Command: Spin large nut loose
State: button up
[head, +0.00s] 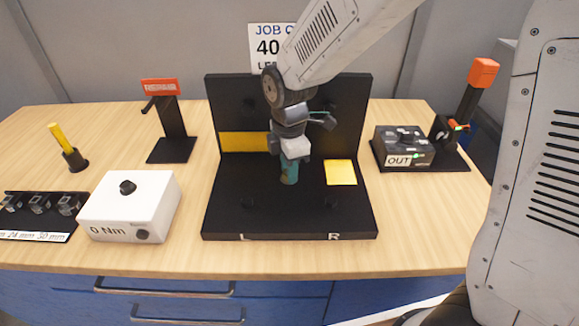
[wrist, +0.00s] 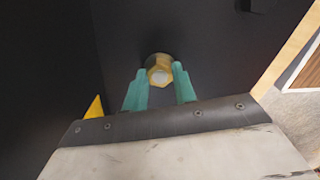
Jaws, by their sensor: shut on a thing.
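In the wrist view the large nut (wrist: 159,62) is a brass-coloured hex nut with a pale round centre, against a dark surface. My gripper (wrist: 160,78) has its two teal fingers on either side of the nut, shut on it. In the head view my gripper (head: 289,178) reaches down over the middle of the black fixture (head: 235,205), and the nut is hidden there behind the fingers.
A yellow square (head: 341,172) lies right of my gripper and a yellow strip (head: 240,142) is on the fixture's back panel. A white "0 Nm" box (head: 130,203) stands left, a grey "OUT" box (head: 404,150) right. Bare wood (head: 195,200) lies beside the fixture.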

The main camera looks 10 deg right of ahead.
jog(key=shift+s+n, duration=0.1)
jog(key=shift+n, duration=0.6)
jog(key=shift+f, duration=0.1)
jog(key=o, duration=1)
notch_tip(320, 180, up, 8)
jog(key=shift+f, duration=0.1)
